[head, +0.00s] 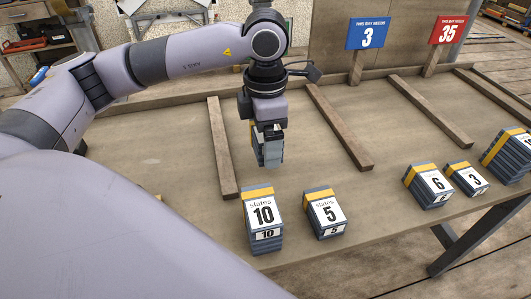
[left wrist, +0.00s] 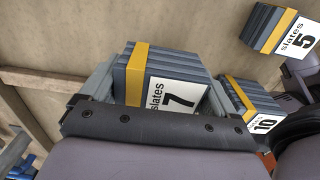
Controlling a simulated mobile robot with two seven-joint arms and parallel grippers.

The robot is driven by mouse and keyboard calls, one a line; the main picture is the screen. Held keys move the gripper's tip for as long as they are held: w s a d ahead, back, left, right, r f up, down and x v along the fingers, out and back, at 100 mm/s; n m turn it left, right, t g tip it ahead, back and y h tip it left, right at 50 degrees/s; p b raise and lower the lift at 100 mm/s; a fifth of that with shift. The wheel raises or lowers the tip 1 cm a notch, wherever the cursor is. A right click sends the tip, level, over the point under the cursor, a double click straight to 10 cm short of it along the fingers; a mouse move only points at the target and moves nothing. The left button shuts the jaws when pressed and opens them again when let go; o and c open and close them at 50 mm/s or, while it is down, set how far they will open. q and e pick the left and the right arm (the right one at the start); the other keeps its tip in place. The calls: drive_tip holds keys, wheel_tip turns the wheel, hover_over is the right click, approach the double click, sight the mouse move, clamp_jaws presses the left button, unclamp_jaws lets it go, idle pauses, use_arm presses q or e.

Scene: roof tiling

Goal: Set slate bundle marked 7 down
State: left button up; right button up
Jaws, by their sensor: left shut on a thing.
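My left gripper (head: 268,150) points straight down over the table, shut on the slate bundle marked 7 (left wrist: 170,88). In the left wrist view the bundle sits between the fingers, grey slates with a yellow band and a white label. In the head view the gripper mostly hides it; only its yellow-banded edge shows. They are between the wooden strip (head: 222,150) on the left and the strip (head: 338,127) to the right. I cannot tell whether the bundle touches the table. My right gripper is not in view.
Bundles 10 (head: 263,220) and 5 (head: 325,213) stand near the front edge. Bundles 6 (head: 428,184), 3 (head: 467,178) and a larger one (head: 507,155) stand right.

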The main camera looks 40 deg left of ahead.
use_arm(q)
drive_tip(key=shift+f, duration=2)
drive_tip(key=shift+f, duration=0.1)
drive_tip(key=shift+f+b, duration=0.15)
drive_tip(key=shift+b, duration=0.25)
drive_tip(key=o, duration=1)
wheel_tip(320, 180, up, 12)
drive_tip(key=shift+r+p, duration=0.25)
drive_tip(key=shift+p, duration=0.45)
